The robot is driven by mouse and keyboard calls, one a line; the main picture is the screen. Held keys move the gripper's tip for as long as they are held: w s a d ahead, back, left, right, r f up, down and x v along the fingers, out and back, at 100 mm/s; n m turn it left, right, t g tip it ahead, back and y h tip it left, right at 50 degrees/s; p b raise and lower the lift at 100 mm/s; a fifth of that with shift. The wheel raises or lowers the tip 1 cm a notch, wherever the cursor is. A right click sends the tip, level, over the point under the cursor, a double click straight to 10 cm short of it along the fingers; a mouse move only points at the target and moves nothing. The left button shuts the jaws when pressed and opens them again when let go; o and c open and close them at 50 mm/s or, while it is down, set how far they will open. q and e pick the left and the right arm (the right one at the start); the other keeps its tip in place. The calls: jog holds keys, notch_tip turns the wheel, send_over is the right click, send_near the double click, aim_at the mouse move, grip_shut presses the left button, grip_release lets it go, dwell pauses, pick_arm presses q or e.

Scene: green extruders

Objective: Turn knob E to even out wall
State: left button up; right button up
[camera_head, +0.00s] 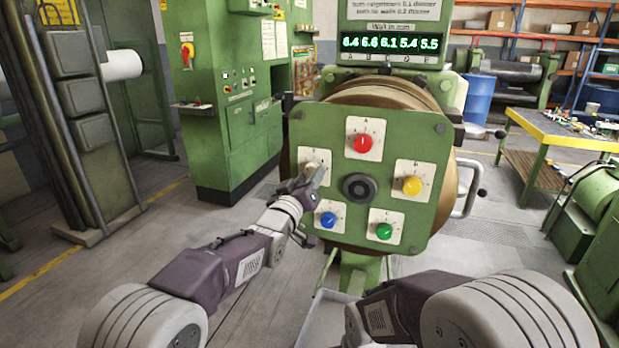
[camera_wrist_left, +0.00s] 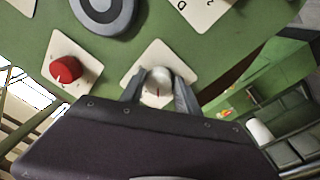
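A green panel (camera_head: 301,129) on the extruder's front carries a red knob (camera_head: 364,143) at top, a yellow knob (camera_head: 412,186) at right, a green knob (camera_head: 384,231) and a blue knob (camera_head: 328,219) below. A white knob at left, by its position knob E, is partly hidden by my left gripper (camera_head: 318,176). In the left wrist view, the white knob (camera_wrist_left: 157,88) sits between both fingers, which appear to touch its sides. The display (camera_head: 390,45) reads 6.4, 6.6, 6.1, 5.4, 5.5 above letters. My right gripper is not in view.
A green control cabinet (camera_head: 222,90) stands left of the panel. A dark round hub (camera_head: 358,188) is at the panel's centre. A grey tray (camera_head: 325,318) lies below the panel.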

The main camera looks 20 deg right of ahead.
pick_arm(q)
jog(key=o, duration=0.3)
jog(key=shift+s, duration=0.15)
jog(key=b+v, duration=0.2)
jog(key=v, duration=0.6)
jog(key=shift+s+a, duration=0.3)
jog(key=shift+f, duration=0.1)
